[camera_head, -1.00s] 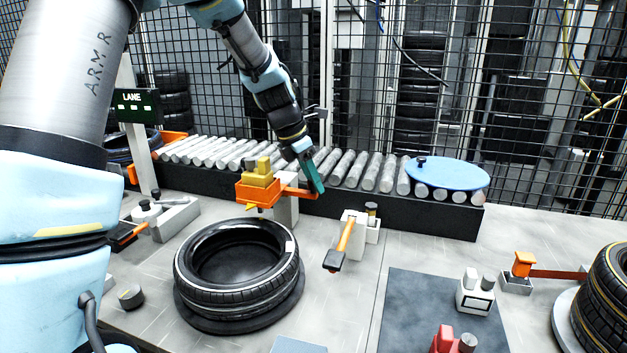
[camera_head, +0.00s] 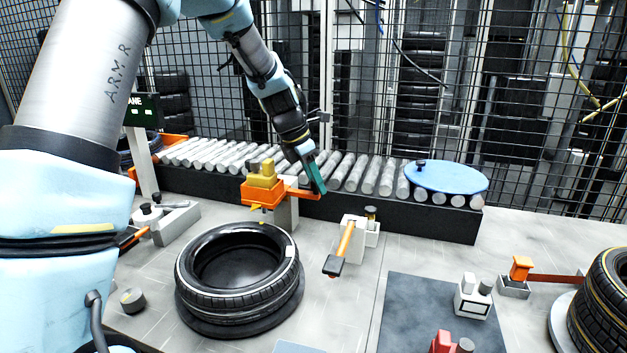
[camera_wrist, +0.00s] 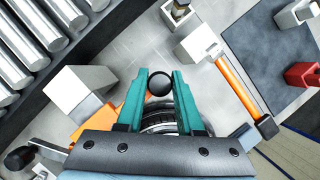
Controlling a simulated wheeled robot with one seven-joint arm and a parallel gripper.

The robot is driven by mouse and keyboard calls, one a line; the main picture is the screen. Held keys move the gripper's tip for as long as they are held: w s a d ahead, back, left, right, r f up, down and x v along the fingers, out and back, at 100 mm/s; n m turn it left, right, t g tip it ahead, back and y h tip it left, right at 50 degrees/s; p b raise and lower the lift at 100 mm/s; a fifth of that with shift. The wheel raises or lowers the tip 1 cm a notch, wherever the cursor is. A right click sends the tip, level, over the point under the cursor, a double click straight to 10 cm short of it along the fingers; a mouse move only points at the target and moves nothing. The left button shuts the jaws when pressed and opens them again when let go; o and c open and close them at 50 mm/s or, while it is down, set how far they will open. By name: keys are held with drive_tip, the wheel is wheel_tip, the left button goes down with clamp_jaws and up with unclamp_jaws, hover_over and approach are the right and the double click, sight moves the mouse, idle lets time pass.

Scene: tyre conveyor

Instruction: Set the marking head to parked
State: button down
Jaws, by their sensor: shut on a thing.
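The marking head (camera_head: 262,190) is an orange block with a yellow top. It sits on a pale grey post (camera_head: 287,213) behind the near tyre (camera_head: 240,290), with its small tip toward the tyre's far edge. An orange arm runs right from it to my gripper (camera_head: 318,187). In the wrist view, the teal fingers of my gripper (camera_wrist: 160,82) are closed on a round black knob (camera_wrist: 159,85). Part of the orange arm (camera_wrist: 95,122) shows beside the left finger. The fingers hide the knob in the head view.
The roller conveyor (camera_head: 385,180) with a blue disc (camera_head: 447,176) lies behind. An orange lever (camera_head: 345,242) on a pale stand is just right of the tyre. A dark mat (camera_head: 425,310) and a second tyre (camera_head: 600,300) are further right.

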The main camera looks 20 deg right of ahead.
drive_tip(key=shift+w+d+r+p, duration=0.1)
drive_tip(key=shift+w+d+p, duration=0.75)
drive_tip(key=shift+w+d, duration=0.5)
drive_tip(key=c, duration=0.5)
unclamp_jaws()
drive_tip(key=shift+c, duration=0.2)
drive_tip(key=shift+a, duration=0.1)
drive_tip(key=b+v, duration=0.2)
drive_tip(key=v, duration=0.8)
drive_tip(key=shift+r, duration=0.25)
drive_tip(key=shift+a, duration=0.15)
